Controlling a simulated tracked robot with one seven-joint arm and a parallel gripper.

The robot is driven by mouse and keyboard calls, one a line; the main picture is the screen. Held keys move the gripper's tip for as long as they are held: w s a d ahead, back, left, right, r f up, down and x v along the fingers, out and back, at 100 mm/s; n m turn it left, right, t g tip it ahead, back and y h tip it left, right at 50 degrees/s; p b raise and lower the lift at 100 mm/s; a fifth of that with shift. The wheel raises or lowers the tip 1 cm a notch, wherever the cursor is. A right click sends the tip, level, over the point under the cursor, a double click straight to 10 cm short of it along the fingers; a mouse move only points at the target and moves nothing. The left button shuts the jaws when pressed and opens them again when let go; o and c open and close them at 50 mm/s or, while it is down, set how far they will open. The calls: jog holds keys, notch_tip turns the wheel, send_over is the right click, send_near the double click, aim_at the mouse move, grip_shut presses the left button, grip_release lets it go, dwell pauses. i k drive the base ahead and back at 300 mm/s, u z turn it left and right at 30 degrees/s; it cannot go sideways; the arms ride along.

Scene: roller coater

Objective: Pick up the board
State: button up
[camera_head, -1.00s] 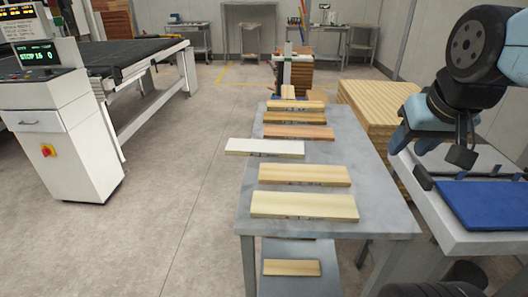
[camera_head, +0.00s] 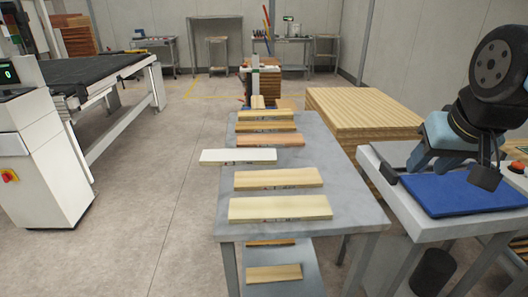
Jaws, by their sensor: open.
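Several boards lie across a grey metal table in the middle. A white board (camera_head: 238,156) sticks out past the table's left edge. In front of it are a tan board (camera_head: 278,178) and a wider pale board (camera_head: 280,207). Behind it are a reddish-brown board (camera_head: 270,140) and more tan boards (camera_head: 266,115). The picture does not tell which one is the task's board. My gripper (camera_head: 420,158) is at the right, over the side bench and away from the boards. It is open and holds nothing visible; its fingertips are hard to make out.
The grey table (camera_head: 345,218) has bare space on its right. A lower shelf (camera_head: 287,285) holds two short boards. A blue pad (camera_head: 465,192) lies on the white bench at right. A wood stack (camera_head: 362,108) stands behind.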

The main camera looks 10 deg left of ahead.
aim_at(233, 157)
jog(key=u, duration=1.35)
jog(key=i, duration=0.1)
jog(key=z, duration=2.75)
jog(key=k, duration=1.5)
jog(key=u, duration=1.75)
jog(key=i, duration=1.05)
